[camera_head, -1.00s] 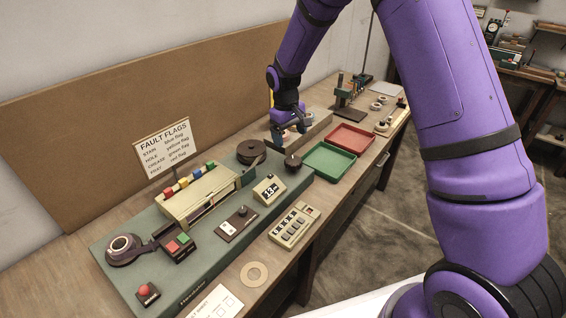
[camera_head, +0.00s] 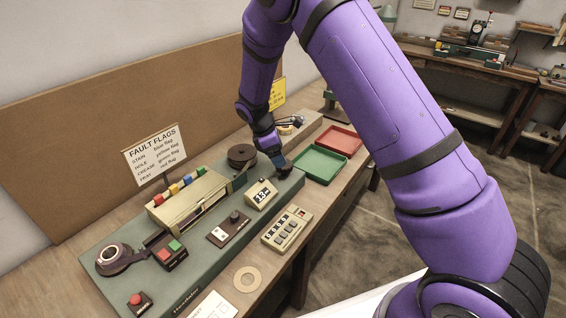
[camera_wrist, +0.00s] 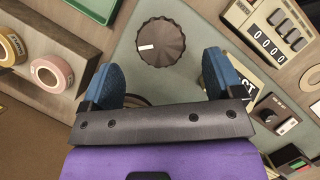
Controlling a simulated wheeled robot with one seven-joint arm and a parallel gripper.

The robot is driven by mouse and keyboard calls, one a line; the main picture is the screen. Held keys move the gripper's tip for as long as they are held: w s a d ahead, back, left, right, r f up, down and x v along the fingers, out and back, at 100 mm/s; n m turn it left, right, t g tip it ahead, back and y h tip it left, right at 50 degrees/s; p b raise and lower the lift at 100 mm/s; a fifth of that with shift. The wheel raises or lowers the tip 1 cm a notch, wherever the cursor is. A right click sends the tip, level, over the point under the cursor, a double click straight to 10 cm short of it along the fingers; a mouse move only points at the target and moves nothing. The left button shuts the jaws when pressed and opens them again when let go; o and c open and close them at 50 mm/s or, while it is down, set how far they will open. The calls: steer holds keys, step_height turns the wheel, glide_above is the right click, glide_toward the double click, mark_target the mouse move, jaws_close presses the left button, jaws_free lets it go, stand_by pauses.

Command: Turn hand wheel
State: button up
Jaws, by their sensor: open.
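The hand wheel, a dark ribbed knob with a white mark, shows in the wrist view (camera_wrist: 161,42) on the grey-green machine bed (camera_wrist: 195,14). It lies just beyond and between my two blue fingertips. My gripper (camera_wrist: 168,78) is open, with a finger on each side and no visible contact with the knob. In the head view my gripper (camera_head: 281,163) is low over the right end of the machine bed, and it hides most of the knob. The dark reel (camera_head: 242,155) stands just left of my gripper.
A green tray (camera_head: 318,165) and a red tray (camera_head: 338,141) lie to the right of my gripper. Tape rolls (camera_wrist: 52,74) sit in a holder at the left of the wrist view.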

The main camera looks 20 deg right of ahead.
mark_target(284, 169)
steer(key=shift+x, duration=2.25)
steer(key=c, duration=0.9)
